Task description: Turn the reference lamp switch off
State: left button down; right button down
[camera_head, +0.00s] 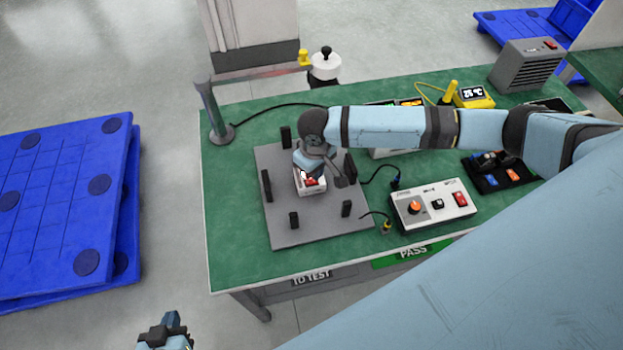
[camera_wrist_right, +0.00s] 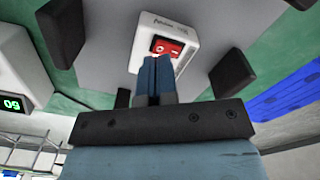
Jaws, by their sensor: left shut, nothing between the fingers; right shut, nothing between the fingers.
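A small white box (camera_head: 312,187) with a red rocker switch (camera_head: 310,181) stands on a grey plate (camera_head: 290,236). It also shows in the right wrist view (camera_wrist_right: 182,28), where the red switch (camera_wrist_right: 167,47) carries white marks. The box's lettering is too small to read, so I cannot tell whether this is the reference lamp switch. My right gripper (camera_head: 308,172) is shut and empty, its fingertips (camera_wrist_right: 155,62) close to the switch; contact is unclear. My left gripper (camera_head: 172,322) is shut and empty, low in front of the bench.
Black posts (camera_head: 293,219) stand around the box on the plate. To the right is a white control box (camera_head: 433,216) with an orange knob and a red switch. Cables cross the green bench (camera_head: 240,255). A grey pole (camera_head: 214,110) stands at the back left corner.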

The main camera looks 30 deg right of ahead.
jog(key=shift+f, duration=1.35)
dwell(0.7)
notch_tip(320, 180, up, 4)
jog(key=p, duration=0.4)
jog(key=shift+r+p, duration=0.9)
jog(key=shift+p, duration=0.3)
jog(key=shift+r+p, duration=0.65)
jog(key=shift+p, duration=0.2)
